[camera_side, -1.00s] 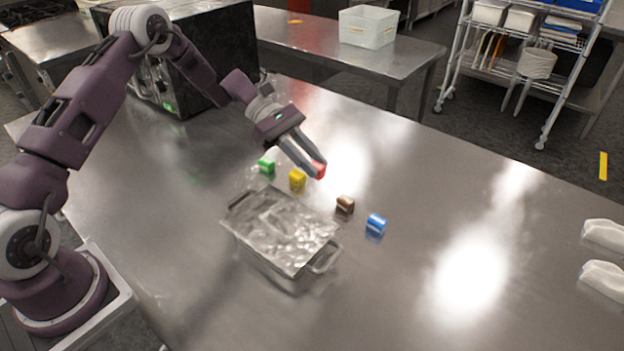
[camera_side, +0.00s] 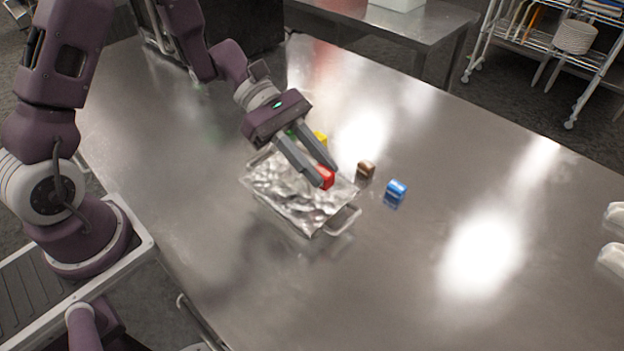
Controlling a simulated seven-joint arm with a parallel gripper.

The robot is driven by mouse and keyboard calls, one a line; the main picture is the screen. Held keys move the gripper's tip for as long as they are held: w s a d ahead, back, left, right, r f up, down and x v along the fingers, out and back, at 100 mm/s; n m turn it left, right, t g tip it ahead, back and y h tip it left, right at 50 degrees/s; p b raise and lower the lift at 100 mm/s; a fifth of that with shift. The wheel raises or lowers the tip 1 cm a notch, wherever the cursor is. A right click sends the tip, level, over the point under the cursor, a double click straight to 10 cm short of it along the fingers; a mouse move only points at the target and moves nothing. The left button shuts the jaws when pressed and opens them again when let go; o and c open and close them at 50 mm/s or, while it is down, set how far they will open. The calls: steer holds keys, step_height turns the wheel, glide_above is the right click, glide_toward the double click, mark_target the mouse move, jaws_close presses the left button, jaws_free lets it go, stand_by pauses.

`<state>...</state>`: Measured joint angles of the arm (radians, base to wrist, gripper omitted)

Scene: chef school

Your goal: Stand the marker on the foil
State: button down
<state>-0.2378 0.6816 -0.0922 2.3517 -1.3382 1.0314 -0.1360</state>
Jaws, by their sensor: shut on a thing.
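My gripper (camera_side: 327,176) is shut on a small red marker block (camera_side: 326,178). It holds the block over the right part of the foil. The foil (camera_side: 285,192) is crinkled and silver and covers the top of a metal pan (camera_side: 340,222) with side handles. I cannot tell whether the red block touches the foil. The gripper's fingers hide part of the foil and part of the block.
A yellow block (camera_side: 320,138) stands behind the gripper, partly hidden. A brown block (camera_side: 366,170) and a blue block (camera_side: 397,189) stand on the steel table (camera_side: 400,280) right of the pan. White objects (camera_side: 614,258) lie at the right edge. The table's front is clear.

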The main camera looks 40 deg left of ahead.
mark_target(316, 196)
step_height(316, 196, down, 4)
steer(key=shift+f, duration=0.1)
steer(key=shift+f, duration=0.2)
steer(key=c, duration=1.2)
jaws_free()
steer(key=shift+c, duration=0.2)
steer(key=shift+r, duration=0.1)
